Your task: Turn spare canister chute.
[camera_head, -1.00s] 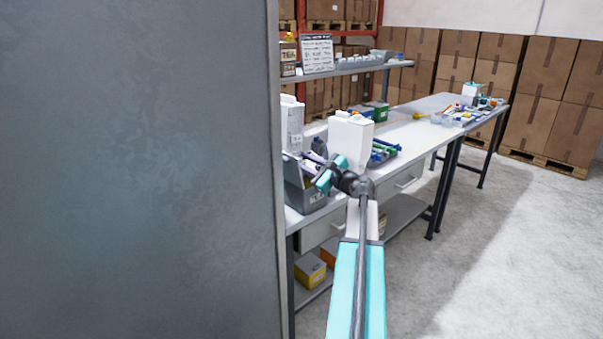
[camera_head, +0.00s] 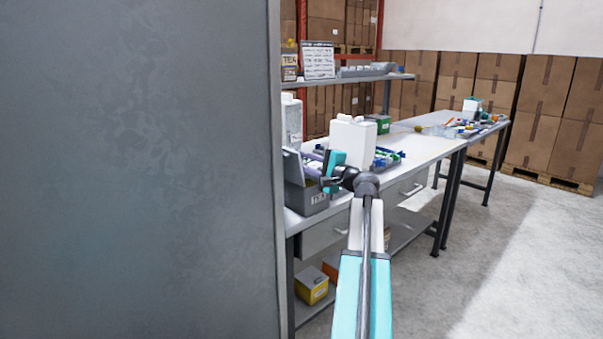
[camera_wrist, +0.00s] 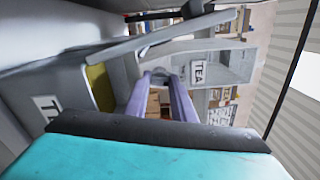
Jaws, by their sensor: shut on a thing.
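A grey container with a TEA label (camera_head: 318,200) stands at the near left end of the bench, partly behind the dark panel. A tilted grey flap (camera_head: 292,166) rises from its top; I take this as the spare canister chute. My gripper (camera_head: 304,163), teal with purple fingers, reaches left over the container to the flap. In the wrist view the two purple fingers (camera_wrist: 161,80) close on a grey piece between their tips. A grey bar (camera_wrist: 140,45) crosses above them. The exact grip is small and partly hidden.
A large dark grey panel (camera_head: 140,170) blocks the left side. A white canister (camera_head: 352,143) stands close behind my gripper, and another (camera_head: 291,120) stands by the panel. A blue-green tray (camera_head: 388,160) lies beyond. The floor at right (camera_head: 500,260) is clear.

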